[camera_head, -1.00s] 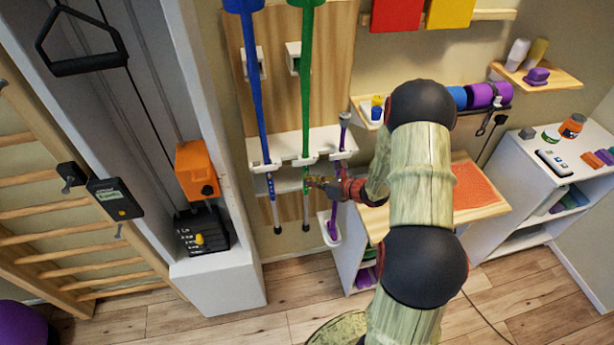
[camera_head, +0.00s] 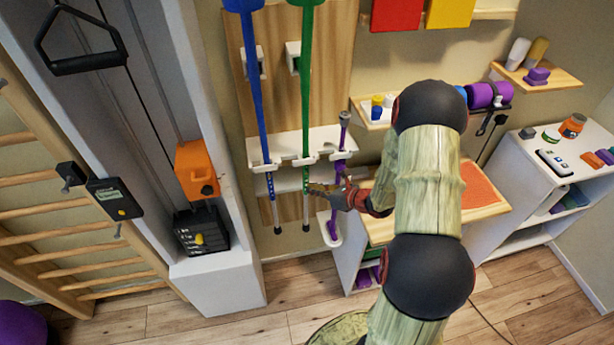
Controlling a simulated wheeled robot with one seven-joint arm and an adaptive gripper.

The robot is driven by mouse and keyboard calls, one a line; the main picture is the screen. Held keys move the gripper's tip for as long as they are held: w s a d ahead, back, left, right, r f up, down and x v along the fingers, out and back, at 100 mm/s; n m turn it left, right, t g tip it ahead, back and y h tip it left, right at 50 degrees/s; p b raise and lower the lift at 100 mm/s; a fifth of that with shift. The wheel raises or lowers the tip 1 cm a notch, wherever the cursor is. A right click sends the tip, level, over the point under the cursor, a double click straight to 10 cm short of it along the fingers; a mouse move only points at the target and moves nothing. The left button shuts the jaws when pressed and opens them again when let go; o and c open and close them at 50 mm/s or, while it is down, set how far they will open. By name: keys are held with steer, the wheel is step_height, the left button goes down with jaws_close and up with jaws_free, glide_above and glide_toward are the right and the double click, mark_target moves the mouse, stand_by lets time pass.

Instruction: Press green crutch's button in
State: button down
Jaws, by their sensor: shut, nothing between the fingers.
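The green crutch (camera_head: 304,95) hangs upright in the white rack (camera_head: 290,147) on the wooden wall board. Its lower tube (camera_head: 306,210) runs down below the rack to a dark tip. The button on it is too small to make out. My gripper (camera_head: 316,188) is shut and empty. Its fingertips are just right of the green crutch's lower tube, below the rack; I cannot tell whether they touch it.
The grey weight machine (camera_head: 215,270) with an orange block (camera_head: 197,170) stands at the left. A white cabinet with a wooden top (camera_head: 480,190) stands behind my arm at the right. A small shelf (camera_head: 370,113) is above my gripper. The floor below the crutches is clear.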

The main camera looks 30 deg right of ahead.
steer(key=s, duration=0.1)
steer(key=s+a, duration=0.1)
steer(key=shift+s, duration=0.4)
steer(key=shift+d, duration=0.1)
stand_by(0.4)
steer(key=s+a+r+n+g+y+b, duration=0.1)
steer(key=s+a+r+n+g+y, duration=0.2)
steer(key=s+a+n, duration=0.45)
steer(key=s+a+r+n+g+y, duration=0.1)
steer(key=s+a+r+n+g, duration=0.1)
steer(key=s+a+n+g, duration=0.55)
steer(key=s+d+r+n+h+b, duration=0.3)
steer(key=s+r+n+h, duration=0.55)
steer(key=n, duration=0.65)
steer(key=s+a+r+n+t+b, duration=0.1)
steer(key=a+r+n+t, duration=0.1)
steer(key=r, duration=0.3)
steer(key=a+r+n+t+b, duration=0.1)
steer(key=a+r+n+t, duration=0.1)
steer(key=r, duration=0.4)
steer(key=shift+s+a+b, duration=0.3)
steer(key=shift+s, duration=0.1)
